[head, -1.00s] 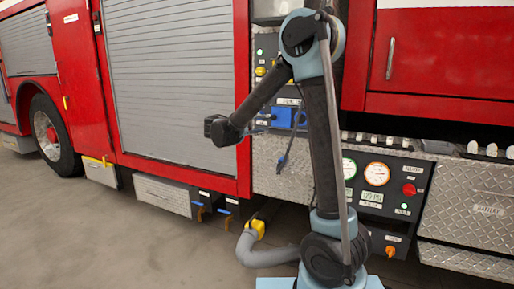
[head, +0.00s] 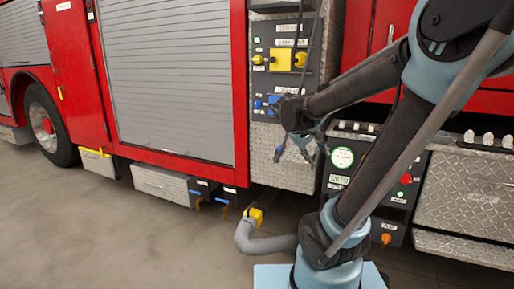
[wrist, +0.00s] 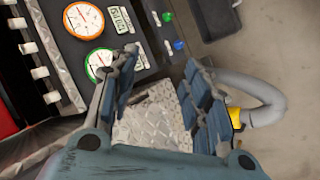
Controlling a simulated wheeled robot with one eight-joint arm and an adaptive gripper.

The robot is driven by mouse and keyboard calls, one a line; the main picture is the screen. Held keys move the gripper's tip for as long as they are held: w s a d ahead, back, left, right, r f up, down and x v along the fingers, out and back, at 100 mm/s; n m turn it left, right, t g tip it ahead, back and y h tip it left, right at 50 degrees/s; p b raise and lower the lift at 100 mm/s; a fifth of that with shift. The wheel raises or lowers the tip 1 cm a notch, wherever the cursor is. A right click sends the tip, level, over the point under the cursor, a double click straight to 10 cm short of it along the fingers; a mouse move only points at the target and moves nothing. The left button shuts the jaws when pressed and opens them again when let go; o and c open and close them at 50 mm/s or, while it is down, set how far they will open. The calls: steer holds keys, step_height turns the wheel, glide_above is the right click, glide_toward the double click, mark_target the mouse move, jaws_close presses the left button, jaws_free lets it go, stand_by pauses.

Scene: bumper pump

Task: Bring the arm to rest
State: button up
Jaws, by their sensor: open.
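My gripper (head: 303,153) hangs fingers down in front of the truck's pump panel in the head view, at the end of my bent arm. Its fingers are spread apart and nothing is between them. In the wrist view the two blue-grey padded fingers of my gripper (wrist: 160,68) stand apart, with a diamond-plate surface behind the gap. My arm leans to the upper right in the head view, and its top is cut off by the frame edge. It hides part of the gauge panel.
The red fire truck's roller shutter (head: 170,85) is on the left. A control panel with a yellow square part (head: 281,60) is behind my gripper. A green-ringed gauge (head: 342,157) is beside my arm. A grey hose (head: 262,243) bends near the floor. Open floor (head: 110,235) lies left.

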steer(key=s+a+f+m+y, duration=0.1)
steer(key=s+f+m+y, duration=0.1)
steer(key=s+f, duration=0.4)
steer(key=s+a+f+m+g+y, duration=0.1)
steer(key=s+f+y, duration=0.3)
steer(key=s, duration=0.8)
step_height(320, 180, down, 2)
steer(key=shift+s+a+f+m+y, duration=0.25)
steer(key=shift+a+m, duration=0.25)
steer(key=shift+a, duration=0.3)
steer(key=shift+w, duration=0.2)
steer(key=shift+w+f, duration=0.15)
steer(key=shift+w, duration=0.15)
